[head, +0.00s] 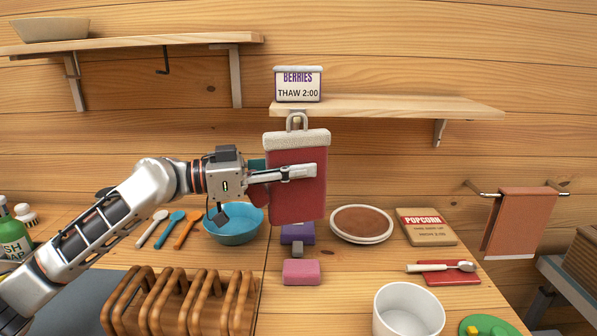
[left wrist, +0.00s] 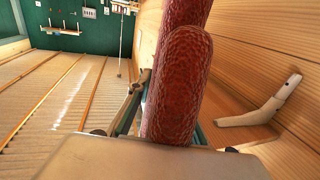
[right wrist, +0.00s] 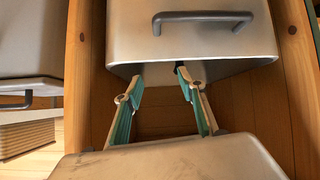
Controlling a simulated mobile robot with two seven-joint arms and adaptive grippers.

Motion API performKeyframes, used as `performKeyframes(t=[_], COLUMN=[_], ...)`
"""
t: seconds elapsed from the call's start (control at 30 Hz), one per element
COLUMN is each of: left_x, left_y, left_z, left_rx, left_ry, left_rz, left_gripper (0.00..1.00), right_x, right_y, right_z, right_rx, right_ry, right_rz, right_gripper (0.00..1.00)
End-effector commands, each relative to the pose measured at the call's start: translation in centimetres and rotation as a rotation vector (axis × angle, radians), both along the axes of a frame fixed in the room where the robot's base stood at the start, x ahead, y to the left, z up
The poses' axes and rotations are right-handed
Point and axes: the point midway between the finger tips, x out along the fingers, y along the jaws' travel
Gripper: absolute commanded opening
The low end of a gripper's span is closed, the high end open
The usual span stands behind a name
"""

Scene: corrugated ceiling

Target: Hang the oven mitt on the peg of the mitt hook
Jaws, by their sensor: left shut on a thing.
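The oven mitt (head: 297,200) is red with a pale cuff and a grey loop on top. It hangs upright, cuff up, in the air before the back wall. My left gripper (head: 300,172) is shut on its upper body from the left. In the left wrist view the mitt (left wrist: 180,90) stands between the fingers. A dark hook (head: 163,62), apparently the mitt hook, is on the wall under the left shelf, bare, left of and above the mitt. My right gripper (right wrist: 160,82) shows only in the right wrist view, open and empty, before a drawer.
The left shelf (head: 130,42) with its brackets is above the hook. The right shelf (head: 400,106) with a berries box (head: 298,84) is just above the mitt's loop. Below are a blue bowl (head: 235,228), a wooden rack (head: 180,305), a pie (head: 361,222) and a white cup (head: 408,312).

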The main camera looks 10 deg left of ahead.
Motion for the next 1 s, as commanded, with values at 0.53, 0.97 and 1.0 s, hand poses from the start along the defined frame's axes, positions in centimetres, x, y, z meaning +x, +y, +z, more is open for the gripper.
performKeyframes(t=[0.53, 0.97, 1.0], left_x=[3.0, 5.2, 5.4], left_y=[0.6, 1.0, 1.1], left_z=[-0.3, -0.5, -0.5], left_rx=[-0.001, 0.0, -0.001], left_ry=[0.0, 0.0, 0.0], left_rz=[0.001, 0.0, 0.0], left_gripper=[0.0, 0.0, 0.0], right_x=[0.3, 0.7, 0.7], right_y=[-0.3, -0.5, -0.5], right_z=[-0.7, -1.1, -1.1], right_rx=[-0.011, -0.019, -0.019], right_ry=[-0.006, -0.014, -0.014], right_rz=[0.0, 0.001, 0.001], right_gripper=[0.4, 0.4, 0.4])
